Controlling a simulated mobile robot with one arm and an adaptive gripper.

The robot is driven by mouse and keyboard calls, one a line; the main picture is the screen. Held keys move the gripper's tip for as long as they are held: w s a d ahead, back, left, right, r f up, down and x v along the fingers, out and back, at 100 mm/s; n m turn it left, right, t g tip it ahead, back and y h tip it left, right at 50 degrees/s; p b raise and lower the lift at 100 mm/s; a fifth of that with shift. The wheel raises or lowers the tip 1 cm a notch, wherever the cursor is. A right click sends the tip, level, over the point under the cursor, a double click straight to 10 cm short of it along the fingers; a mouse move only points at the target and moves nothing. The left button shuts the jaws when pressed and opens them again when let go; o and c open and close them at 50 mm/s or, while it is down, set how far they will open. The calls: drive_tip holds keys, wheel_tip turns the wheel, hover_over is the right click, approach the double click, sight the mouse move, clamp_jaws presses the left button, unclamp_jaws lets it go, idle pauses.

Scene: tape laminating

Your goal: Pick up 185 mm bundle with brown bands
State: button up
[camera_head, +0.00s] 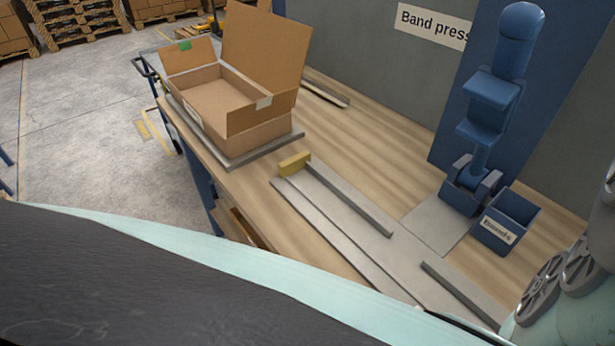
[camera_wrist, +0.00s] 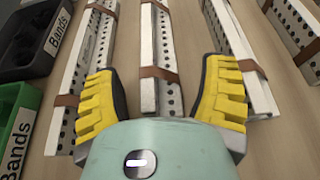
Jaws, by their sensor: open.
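Several long pale metal bundles with rows of holes and brown bands lie on the wooden surface in the wrist view. The middle bundle (camera_wrist: 157,45) has a brown band (camera_wrist: 158,74) and lies between the fingers of my gripper (camera_wrist: 163,76) in the picture. The yellow-padded fingers are open and spread to either side of it, with nothing held. A left bundle (camera_wrist: 88,50) runs past the left finger. A right bundle (camera_wrist: 237,40) lies beyond the right finger, which partly covers it. Which bundle is 185 mm cannot be told. The head view shows neither bundles nor my fingers clearly.
Another bundle (camera_wrist: 296,28) lies at the far right. A black bin (camera_wrist: 36,36) and a green bin (camera_wrist: 16,125), both labelled Bands, stand left. In the head view, an open carton (camera_head: 262,125), a metal guide (camera_head: 350,200), a blue press (camera_head: 487,110) and a blue bin (camera_head: 503,232) occupy the bench.

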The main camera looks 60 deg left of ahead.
clamp_jaws()
idle(0.5)
